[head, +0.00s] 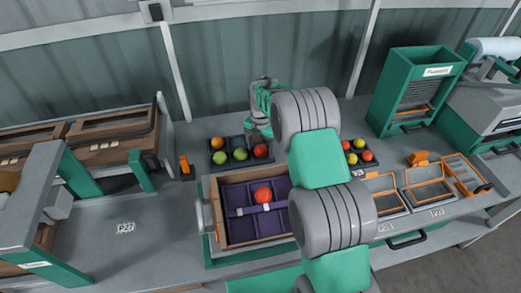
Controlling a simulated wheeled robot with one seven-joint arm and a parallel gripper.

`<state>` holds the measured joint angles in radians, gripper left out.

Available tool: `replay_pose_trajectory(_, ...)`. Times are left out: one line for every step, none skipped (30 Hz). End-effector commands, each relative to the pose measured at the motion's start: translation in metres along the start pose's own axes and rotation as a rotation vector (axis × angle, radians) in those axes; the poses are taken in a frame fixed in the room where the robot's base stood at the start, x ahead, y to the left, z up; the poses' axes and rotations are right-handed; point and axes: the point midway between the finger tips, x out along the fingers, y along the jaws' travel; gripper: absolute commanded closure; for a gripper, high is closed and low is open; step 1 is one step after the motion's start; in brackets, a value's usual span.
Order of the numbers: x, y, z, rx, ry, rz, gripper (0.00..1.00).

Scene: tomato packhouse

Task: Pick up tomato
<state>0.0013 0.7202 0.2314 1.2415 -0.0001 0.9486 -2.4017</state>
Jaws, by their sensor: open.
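A dark tray (231,165) behind the wooden crate holds an orange tomato (217,143), two green tomatoes (240,153) and a red tomato (261,151). My gripper (258,138) points down at the right end of this tray, right by the red tomato. It is open; its fingers are small and partly hidden, so I cannot tell whether they touch the tomato. Another red tomato (263,196) sits in the purple-lined wooden crate (222,212). A second group of tomatoes, red, orange and green, lies right of my arm, including a red tomato (367,155).
My arm hides part of the crate's right side and the middle of the bench. Orange-rimmed bins (421,193) and a green dispenser (410,90) stand at the right. A small orange device (185,167) stands left of the tray.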

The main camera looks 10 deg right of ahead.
Motion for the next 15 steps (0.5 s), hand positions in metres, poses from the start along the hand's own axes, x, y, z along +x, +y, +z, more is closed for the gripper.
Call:
replay_pose_trajectory(0.0001,0.0,0.0001,0.0,0.0,0.0,0.28)
replay_pose_trajectory(0.0001,0.0,0.0001,0.0,0.0,0.0,0.28)
replay_pose_trajectory(0.0,0.0,0.0001,0.001,0.0,0.0,0.32)
replay_pose_trajectory(0.0,-0.0001,0.0001,0.001,0.0,0.0,0.34)
replay_pose_trajectory(0.0,-0.0001,0.0001,0.001,0.0,0.0,0.37)
replay_pose_trajectory(-0.0001,-0.0001,0.0001,0.001,0.0,0.0,0.4)
replay_pose_trajectory(-0.0001,-0.0001,0.0001,0.001,0.0,0.0,0.42)
replay_pose_trajectory(-0.0002,-0.0001,0.0001,0.001,0.0,0.0,0.45)
replay_pose_trajectory(-0.0002,-0.0001,0.0001,0.001,0.0,0.0,0.48)
replay_pose_trajectory(-0.0003,-0.0001,0.0001,0.001,0.0,0.0,0.5)
replay_pose_trajectory(-0.0003,-0.0002,0.0001,0.001,0.0,0.0,0.53)
replay_pose_trajectory(-0.0003,-0.0001,0.0001,0.001,0.0,0.0,0.56)
replay_pose_trajectory(-0.0004,-0.0002,0.0001,0.001,0.0,0.0,0.59)
replay_pose_trajectory(-0.0004,-0.0002,0.0001,0.001,0.0,0.0,0.61)
replay_pose_trajectory(-0.0004,-0.0002,0.0001,0.001,0.0,0.0,0.64)
